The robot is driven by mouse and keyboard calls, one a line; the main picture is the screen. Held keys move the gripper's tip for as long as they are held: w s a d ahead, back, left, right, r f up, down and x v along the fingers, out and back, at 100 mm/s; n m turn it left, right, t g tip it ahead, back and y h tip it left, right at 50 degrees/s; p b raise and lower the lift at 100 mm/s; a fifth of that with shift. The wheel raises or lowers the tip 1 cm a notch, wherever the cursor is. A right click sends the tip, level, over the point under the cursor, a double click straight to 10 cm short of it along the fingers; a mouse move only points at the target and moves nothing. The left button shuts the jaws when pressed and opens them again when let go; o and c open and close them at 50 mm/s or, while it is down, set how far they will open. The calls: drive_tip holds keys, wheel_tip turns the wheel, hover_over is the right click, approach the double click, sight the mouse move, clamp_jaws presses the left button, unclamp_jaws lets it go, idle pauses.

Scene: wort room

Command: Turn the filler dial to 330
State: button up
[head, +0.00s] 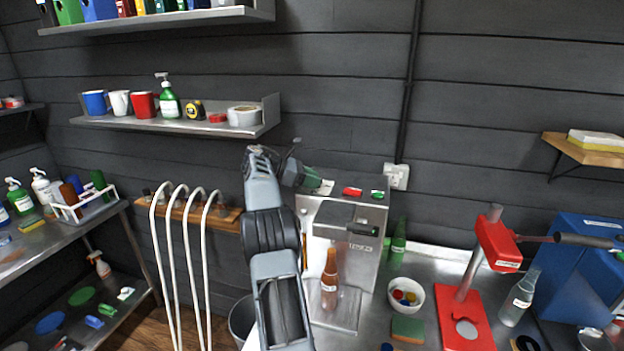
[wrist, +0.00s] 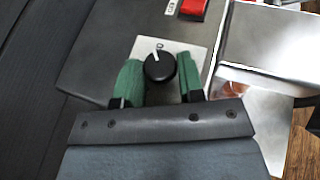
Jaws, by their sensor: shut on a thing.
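The filler (head: 365,215) is a grey metal box on the steel bench, with a brown bottle (head: 329,280) standing at its front. Its dial (wrist: 160,68) is a round black knob with a white pointer mark, on a pale plate (wrist: 190,49) on the filler's top. In the wrist view the pointer aims up and slightly left; a partly visible marking is beside it, and the other scale numbers are hidden or unreadable. My gripper (wrist: 160,75) has its green fingers on either side of the dial and is shut on it. In the head view my gripper (head: 305,178) hides the dial.
A red switch (head: 352,191) and a green button (head: 377,195) sit on the filler top, right of the dial. A white bowl (head: 406,294), a green bottle (head: 398,243) and a red press (head: 468,310) stand to the right. White hoses (head: 175,260) hang at left.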

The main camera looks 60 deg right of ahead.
drive_tip(key=shift+d+m+g+y, duration=0.1)
drive_tip(key=shift+m+g+y, duration=0.5)
drive_tip(key=shift+m+y, duration=0.25)
drive_tip(key=o, duration=0.9)
